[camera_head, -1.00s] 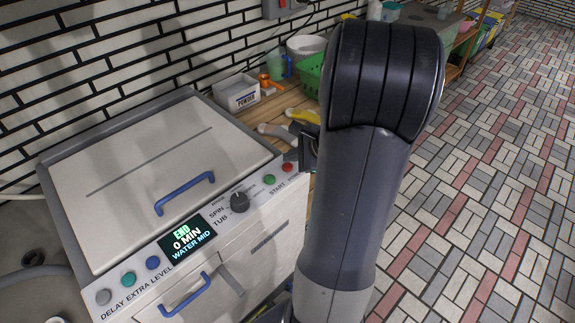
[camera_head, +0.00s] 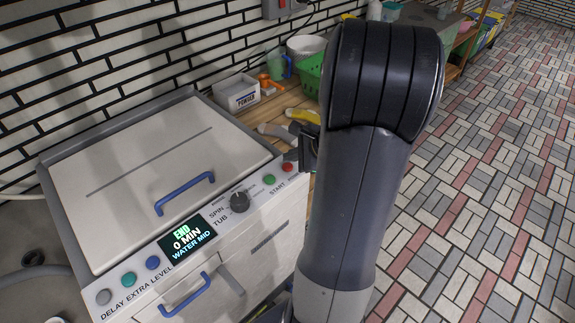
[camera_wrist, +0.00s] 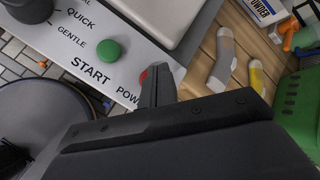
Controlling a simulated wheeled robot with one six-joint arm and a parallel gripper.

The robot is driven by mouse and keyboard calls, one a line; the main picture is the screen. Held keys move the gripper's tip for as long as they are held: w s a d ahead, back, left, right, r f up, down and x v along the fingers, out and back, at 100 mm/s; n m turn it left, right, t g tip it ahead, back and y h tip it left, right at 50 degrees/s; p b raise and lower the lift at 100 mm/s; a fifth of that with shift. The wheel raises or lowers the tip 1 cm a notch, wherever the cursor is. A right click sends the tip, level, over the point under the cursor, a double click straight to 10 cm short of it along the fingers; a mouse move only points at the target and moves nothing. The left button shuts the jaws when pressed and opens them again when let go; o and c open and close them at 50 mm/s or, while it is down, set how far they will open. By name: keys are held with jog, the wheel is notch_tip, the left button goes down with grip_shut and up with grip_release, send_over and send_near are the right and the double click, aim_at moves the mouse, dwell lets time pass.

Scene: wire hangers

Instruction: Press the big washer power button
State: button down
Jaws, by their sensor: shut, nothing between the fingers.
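The washer (camera_head: 165,150) stands at left with its lid shut, and its display reads END, 0 MIN, WATER MID. The red power button (camera_head: 287,167) is at the right end of its panel, beside the green start button (camera_head: 269,179). My gripper (camera_head: 294,155) is at that panel end, mostly behind my arm. In the wrist view my shut, empty fingers (camera_wrist: 156,74) are over the red button (camera_wrist: 143,77), hiding most of it and part of the POWER label. Whether the tips touch the button I cannot tell. The green button (camera_wrist: 109,50) is clear of them.
The washer dial (camera_head: 240,202) is left of the buttons. Tiled floor at right is free.

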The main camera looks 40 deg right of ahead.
aim_at(291, 168)
jog(key=shift+f+b, duration=0.45)
jog(key=shift+b, duration=0.05)
jog(key=shift+f+b, duration=0.4)
dwell(0.5)
jog(key=shift+r, duration=0.1)
jog(key=shift+r+p, duration=0.7)
jog(key=shift+r, duration=0.05)
notch_tip(291, 168, up, 5)
jog(key=p, duration=0.4)
jog(key=shift+r, duration=0.1)
jog(key=shift+a, duration=0.15)
dwell(0.9)
